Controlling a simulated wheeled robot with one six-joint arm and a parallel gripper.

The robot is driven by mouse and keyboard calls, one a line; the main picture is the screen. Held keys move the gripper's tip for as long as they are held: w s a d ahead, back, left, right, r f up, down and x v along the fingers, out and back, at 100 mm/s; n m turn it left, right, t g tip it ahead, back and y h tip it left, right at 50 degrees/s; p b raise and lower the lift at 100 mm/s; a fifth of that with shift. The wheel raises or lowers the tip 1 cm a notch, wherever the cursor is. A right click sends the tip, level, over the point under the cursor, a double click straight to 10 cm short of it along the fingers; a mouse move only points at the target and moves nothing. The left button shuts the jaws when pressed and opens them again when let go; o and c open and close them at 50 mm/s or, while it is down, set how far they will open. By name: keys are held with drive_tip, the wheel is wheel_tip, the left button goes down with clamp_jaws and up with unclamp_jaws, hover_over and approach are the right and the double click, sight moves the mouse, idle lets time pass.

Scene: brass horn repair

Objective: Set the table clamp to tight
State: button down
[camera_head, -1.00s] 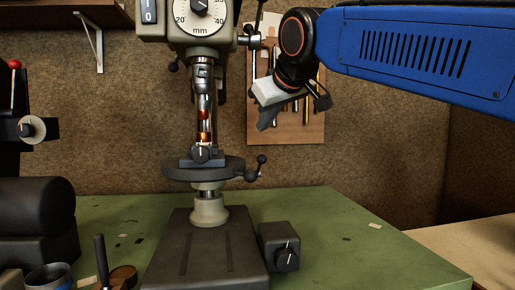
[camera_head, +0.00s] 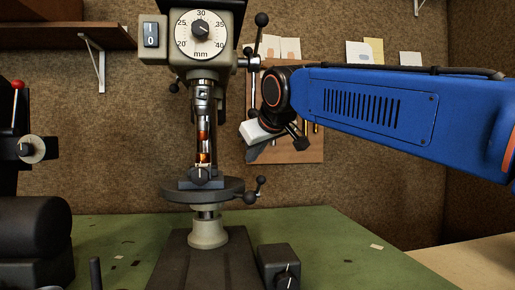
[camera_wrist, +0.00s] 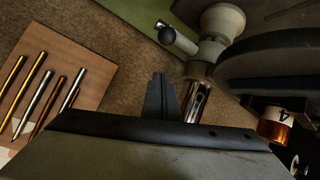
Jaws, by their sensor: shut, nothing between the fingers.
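The drill press has a round dark table (camera_head: 203,188) on its column. A clamp lever with dark ball knobs (camera_head: 256,188) sticks out at the table's right side. My gripper (camera_head: 254,155) is above this lever and a little to the right of the table, apart from both. Its narrow fingers (camera_wrist: 160,95) are together and empty in the wrist view. There, a ball-ended handle (camera_wrist: 178,38) shows beyond the fingertips, close to the column collar, and the table's dark edge (camera_wrist: 265,62) is at the right. I cannot read whether the clamp is tight or loose.
The drill head with its mm dial (camera_head: 201,34) and another ball-ended lever (camera_head: 258,30) rise above the table. A tool board (camera_head: 295,153) hangs behind my gripper. The green bench (camera_head: 345,238) is mostly clear at right.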

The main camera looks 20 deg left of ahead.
sight(259, 177)
drive_tip(key=shift+w+d+f, duration=0.1)
drive_tip(key=shift+d+f, duration=0.15)
drive_tip(key=shift+f, duration=0.4)
drive_tip(key=shift+w+d+f, duration=0.1)
drive_tip(key=shift+d+f, duration=0.1)
drive_tip(key=shift+f, duration=0.45)
drive_tip(key=shift+w+d+f, duration=0.1)
drive_tip(key=shift+d+f, duration=0.15)
drive_tip(key=shift+f, duration=0.4)
drive_tip(key=shift+s, duration=0.15)
